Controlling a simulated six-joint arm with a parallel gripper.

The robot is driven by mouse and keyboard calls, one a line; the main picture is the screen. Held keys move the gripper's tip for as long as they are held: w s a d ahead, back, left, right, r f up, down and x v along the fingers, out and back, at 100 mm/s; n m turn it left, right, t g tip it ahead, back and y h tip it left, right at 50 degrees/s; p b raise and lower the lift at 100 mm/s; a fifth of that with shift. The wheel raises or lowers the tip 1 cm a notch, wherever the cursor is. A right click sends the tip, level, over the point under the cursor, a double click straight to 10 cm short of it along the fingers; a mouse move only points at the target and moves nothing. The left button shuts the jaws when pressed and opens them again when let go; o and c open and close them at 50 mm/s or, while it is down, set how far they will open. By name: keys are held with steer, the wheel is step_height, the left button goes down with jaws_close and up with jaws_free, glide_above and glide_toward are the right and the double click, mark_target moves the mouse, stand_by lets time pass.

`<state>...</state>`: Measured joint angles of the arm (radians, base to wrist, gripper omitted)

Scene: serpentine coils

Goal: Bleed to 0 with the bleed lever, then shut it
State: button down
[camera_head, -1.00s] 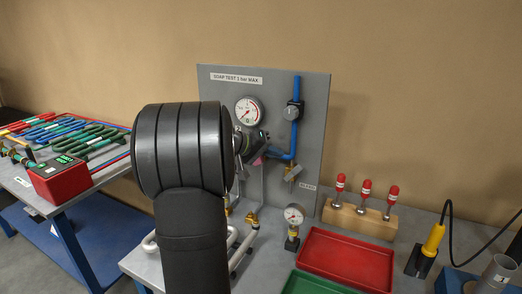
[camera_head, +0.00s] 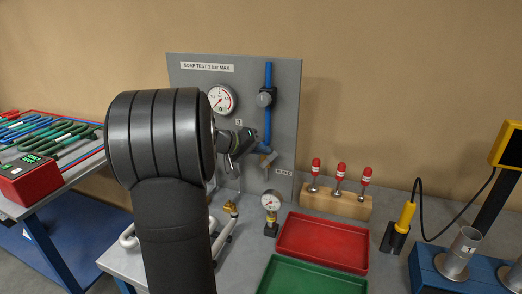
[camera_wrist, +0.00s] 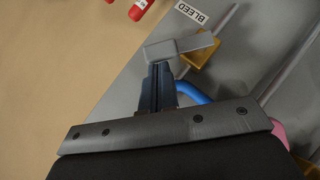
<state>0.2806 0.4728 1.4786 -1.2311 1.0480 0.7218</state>
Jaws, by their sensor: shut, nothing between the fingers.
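The bleed lever (camera_wrist: 181,46) is a short grey handle on a brass valve body (camera_wrist: 203,56), beside the BLEED label (camera_wrist: 190,13) in the wrist view. In the head view the lever (camera_head: 268,160) sits below the blue pipe on the grey panel. My gripper (camera_wrist: 159,68) is shut and empty, its tips right at the lever's edge; I cannot tell whether they touch. In the head view my gripper (camera_head: 257,145) is just left of the lever. The round pressure gauge (camera_head: 221,99) is on the panel; its needle is too small to read surely.
A blue pipe (camera_head: 268,115) with a dark valve knob (camera_head: 265,98) runs above the lever. A small gauge (camera_head: 271,201) stands below on the bench. Red-topped tools (camera_head: 340,178) in a wooden block and a red tray (camera_head: 323,242) are to the right.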

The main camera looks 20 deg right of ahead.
mark_target(275, 156)
steer(key=shift+s+d+y, duration=0.15)
steer(key=shift+d+y, duration=0.05)
steer(key=shift+y, duration=0.1)
steer(key=shift+s+d+f+m+t+y, duration=0.15)
steer(key=shift+s+d+m+t+y, duration=0.6)
steer(key=shift+m+y, duration=0.2)
steer(key=shift+s+d+f+m+t+y, duration=0.6)
steer(key=shift+t+y, duration=0.25)
steer(key=shift+y, duration=0.2)
steer(key=shift+s+d+f, duration=0.25)
steer(key=shift+s+f, duration=0.05)
steer(key=shift+f, duration=0.3)
steer(key=shift+s+d+f, duration=0.1)
steer(key=s+a+r, duration=0.2)
steer(key=r, duration=0.3)
steer(key=s+a+r, duration=0.3)
steer(key=r, duration=0.3)
